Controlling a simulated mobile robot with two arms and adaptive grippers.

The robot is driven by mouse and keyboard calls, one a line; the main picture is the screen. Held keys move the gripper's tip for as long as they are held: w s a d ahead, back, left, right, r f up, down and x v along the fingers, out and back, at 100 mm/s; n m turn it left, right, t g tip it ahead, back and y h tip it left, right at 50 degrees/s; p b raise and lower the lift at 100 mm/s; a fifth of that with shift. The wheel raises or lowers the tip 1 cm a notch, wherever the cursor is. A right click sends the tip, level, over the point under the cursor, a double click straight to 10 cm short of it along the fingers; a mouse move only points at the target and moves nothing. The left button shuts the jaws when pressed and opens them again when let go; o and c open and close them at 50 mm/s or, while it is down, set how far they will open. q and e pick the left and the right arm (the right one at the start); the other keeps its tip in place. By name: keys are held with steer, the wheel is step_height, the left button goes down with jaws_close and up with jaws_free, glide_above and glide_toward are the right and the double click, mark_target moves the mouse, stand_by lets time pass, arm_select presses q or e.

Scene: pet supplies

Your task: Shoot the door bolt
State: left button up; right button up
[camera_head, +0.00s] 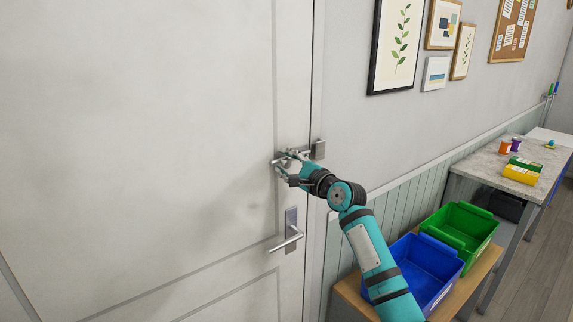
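A metal door bolt (281,159) is mounted on the pale door (150,120), near its right edge and above the lever handle (289,236). Its catch plate (318,149) is on the frame side, just right of the door edge. My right gripper (280,172) is at the bolt, its fingers against or very near it. The fingers and wrist partly hide the bolt, so I cannot tell whether they grip it or how far the bar reaches towards the catch. My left gripper is not in view.
A blue bin (436,280) and a green bin (471,222) stand on a low wooden bench beside my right forearm. Farther right is a grey-topped table (485,166) with small items. Framed pictures (397,45) hang on the wall. The door surface left of the bolt is clear.

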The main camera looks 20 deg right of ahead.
steer(key=shift+s, duration=0.1)
jaws_close()
steer(key=d+b, duration=0.1)
steer(key=w+d+b, duration=0.1)
steer(key=d, duration=0.1)
steer(key=shift+w+d+f, duration=0.1)
steer(key=shift+d, duration=0.1)
steer(key=shift+w+d, duration=0.1)
steer(key=shift+d, duration=0.05)
steer(key=shift+o, duration=1)
jaws_free()
steer(key=shift+o, duration=0.8)
steer(key=shift+w, duration=0.1)
steer(key=v, duration=1.2)
